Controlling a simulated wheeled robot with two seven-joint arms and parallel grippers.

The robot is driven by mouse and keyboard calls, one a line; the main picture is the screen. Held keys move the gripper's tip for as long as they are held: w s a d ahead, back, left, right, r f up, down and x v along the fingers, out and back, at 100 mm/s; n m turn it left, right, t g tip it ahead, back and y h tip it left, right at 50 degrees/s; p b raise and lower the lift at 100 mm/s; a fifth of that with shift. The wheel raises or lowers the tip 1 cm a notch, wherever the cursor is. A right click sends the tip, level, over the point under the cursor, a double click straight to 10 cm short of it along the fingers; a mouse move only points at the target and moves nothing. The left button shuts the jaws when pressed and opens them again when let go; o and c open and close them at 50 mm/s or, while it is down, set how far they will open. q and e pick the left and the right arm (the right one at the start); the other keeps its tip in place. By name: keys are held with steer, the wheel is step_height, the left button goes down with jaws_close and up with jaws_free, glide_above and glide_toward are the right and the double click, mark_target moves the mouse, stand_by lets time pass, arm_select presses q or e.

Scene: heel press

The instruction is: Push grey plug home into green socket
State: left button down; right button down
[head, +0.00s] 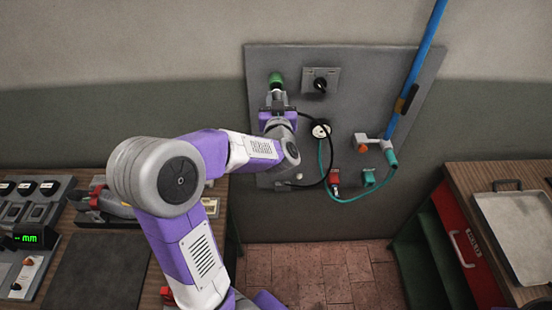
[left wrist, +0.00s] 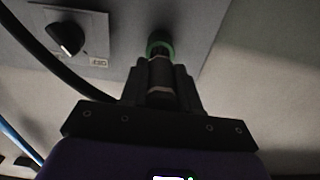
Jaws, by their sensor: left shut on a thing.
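The green socket (head: 276,78) sticks out at the upper left of the grey wall panel. It also shows in the left wrist view (left wrist: 159,43). My left gripper (head: 277,100) is just below it, fingers pointing up at it. In the left wrist view the gripper is shut on the grey plug (left wrist: 160,78), which lies in line with the socket. The plug's dark front end meets the green ring; I cannot tell how deep it sits. In the head view the gripper mostly hides the plug. My right gripper is not in view.
A black cable (head: 325,160) loops close to the gripper's right. A rotary switch (head: 320,83) sits right of the socket. The panel (head: 350,60) also carries a white round fitting (head: 320,130), a red connector (head: 334,182) and a blue pipe (head: 415,65). Benches stand on both sides.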

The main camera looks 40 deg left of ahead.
mark_target(276, 94)
arm_select(q)
steer(key=shift+x, duration=1.4)
steer(key=c, duration=0.7)
jaws_free()
steer(key=shift+w+a, duration=0.1)
steer(key=shift+c, duration=0.2)
steer(key=b+v, duration=0.1)
steer(key=v, duration=0.6)
steer(key=shift+s+d, duration=0.25)
